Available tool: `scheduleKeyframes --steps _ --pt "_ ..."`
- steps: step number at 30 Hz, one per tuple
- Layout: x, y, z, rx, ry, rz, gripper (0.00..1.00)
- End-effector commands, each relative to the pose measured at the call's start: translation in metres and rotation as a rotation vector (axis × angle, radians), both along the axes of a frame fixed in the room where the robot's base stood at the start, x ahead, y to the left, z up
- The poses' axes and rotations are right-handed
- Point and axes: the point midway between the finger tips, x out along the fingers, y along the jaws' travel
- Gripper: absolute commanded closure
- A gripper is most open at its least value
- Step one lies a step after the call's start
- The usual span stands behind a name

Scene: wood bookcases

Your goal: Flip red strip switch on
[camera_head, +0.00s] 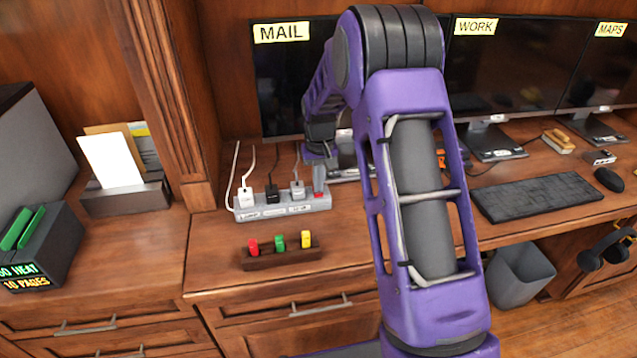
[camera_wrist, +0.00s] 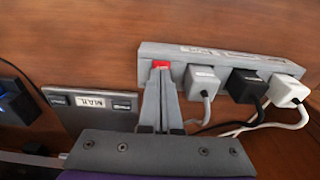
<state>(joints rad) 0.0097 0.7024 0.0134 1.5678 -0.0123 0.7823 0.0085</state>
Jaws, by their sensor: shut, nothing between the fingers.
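The grey power strip (camera_head: 283,207) lies on the desk in the head view, with a white, a black and a grey plug in it. Its red switch (camera_head: 319,193) is at the strip's right end. In the wrist view the strip (camera_wrist: 222,56) runs across the top, and the red switch (camera_wrist: 160,65) shows at its left end. My gripper (camera_wrist: 161,73) is shut and empty, its fingertips right at the red switch; whether they touch cannot be told. The switch's tilt is not clear.
A wooden block with red, green and yellow pieces (camera_head: 279,252) stands in front of the strip. The MAIL monitor (camera_head: 283,90) is behind it. A grey plate labelled MAIL (camera_wrist: 90,101) lies beside the strip. A keyboard (camera_head: 537,198) is at right.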

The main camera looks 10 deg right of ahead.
Motion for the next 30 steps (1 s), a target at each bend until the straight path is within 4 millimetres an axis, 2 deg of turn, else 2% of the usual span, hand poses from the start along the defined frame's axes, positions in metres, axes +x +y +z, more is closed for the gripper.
scheduleKeyframes --steps 5,18,24,30 --pt "-0.002 0.000 0.027 0.000 -0.001 0.000 1.00" --pt "-0.014 0.000 0.115 0.000 -0.002 0.000 1.00" --pt "-0.017 0.000 0.134 0.000 -0.001 0.000 1.00" --pt "-0.017 0.000 0.137 0.000 0.000 0.000 1.00"
